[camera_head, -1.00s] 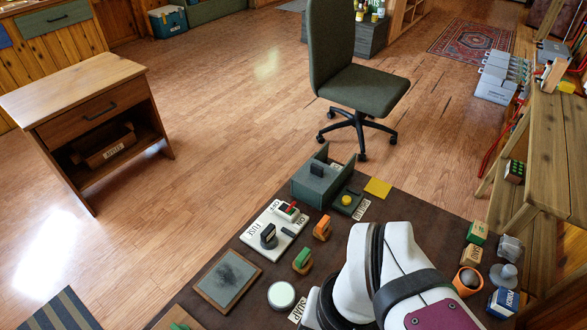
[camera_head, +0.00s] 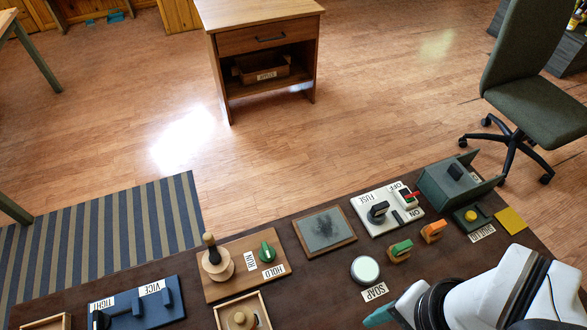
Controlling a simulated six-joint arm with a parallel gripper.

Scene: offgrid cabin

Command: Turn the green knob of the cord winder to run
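The cord winder is a brown wooden board (camera_head: 222,287) at the lower middle of the head view. At the bottom edge, a teal piece (camera_head: 380,314) beside my white arm looks like part of my gripper, right of and apart from the winder. Its fingers cannot be made out.
A blue vice board (camera_head: 135,303) lies left of the winder and a round-knobbed tray (camera_head: 262,296) in front. Bare mat lies between winder and soap.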

